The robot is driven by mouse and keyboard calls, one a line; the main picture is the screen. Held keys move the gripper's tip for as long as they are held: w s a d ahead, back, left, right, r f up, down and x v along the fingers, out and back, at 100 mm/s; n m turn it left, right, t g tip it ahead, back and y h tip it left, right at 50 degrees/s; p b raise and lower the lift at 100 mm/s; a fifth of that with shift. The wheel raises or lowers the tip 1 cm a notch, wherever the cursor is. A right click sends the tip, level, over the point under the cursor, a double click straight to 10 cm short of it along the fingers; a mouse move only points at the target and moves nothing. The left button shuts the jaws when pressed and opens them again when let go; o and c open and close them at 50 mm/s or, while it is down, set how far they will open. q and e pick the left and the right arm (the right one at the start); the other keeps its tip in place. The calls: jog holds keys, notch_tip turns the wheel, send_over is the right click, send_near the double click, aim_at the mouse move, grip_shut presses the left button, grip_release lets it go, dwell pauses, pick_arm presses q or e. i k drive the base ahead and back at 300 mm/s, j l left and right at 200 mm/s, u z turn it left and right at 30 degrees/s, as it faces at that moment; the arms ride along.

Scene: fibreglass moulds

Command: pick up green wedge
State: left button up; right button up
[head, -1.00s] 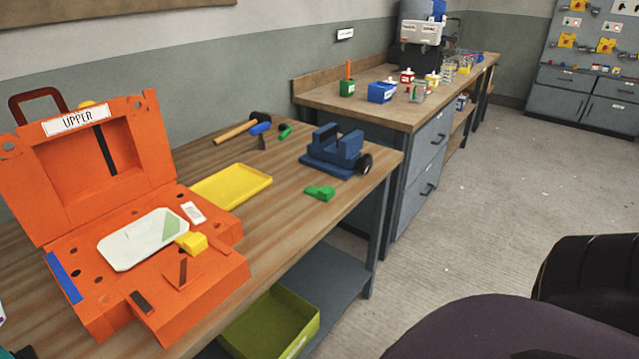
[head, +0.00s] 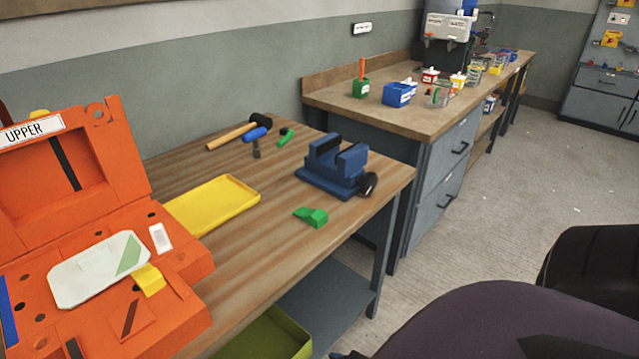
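The green wedge (head: 313,217) lies on the wooden workbench (head: 268,249) near its front right edge. It is a small bright green block with a sloped part, just in front of the blue vise (head: 333,167) and apart from it. Nothing covers it. Neither of my grippers can be made out in the head view, so their state does not show.
An orange mould case (head: 190,268) marked UPPER stands open at left. A yellow tray (head: 212,206) lies between it and the wedge. A hammer (head: 238,132) and small tools lie behind. Bare wood surrounds the wedge. A green bin (head: 268,340) sits below.

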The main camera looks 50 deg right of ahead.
aim_at(317, 218)
jog(key=i+l, duration=0.1)
jog(key=l, duration=0.8)
jog(key=i+l, duration=0.1)
jog(key=l, duration=0.75)
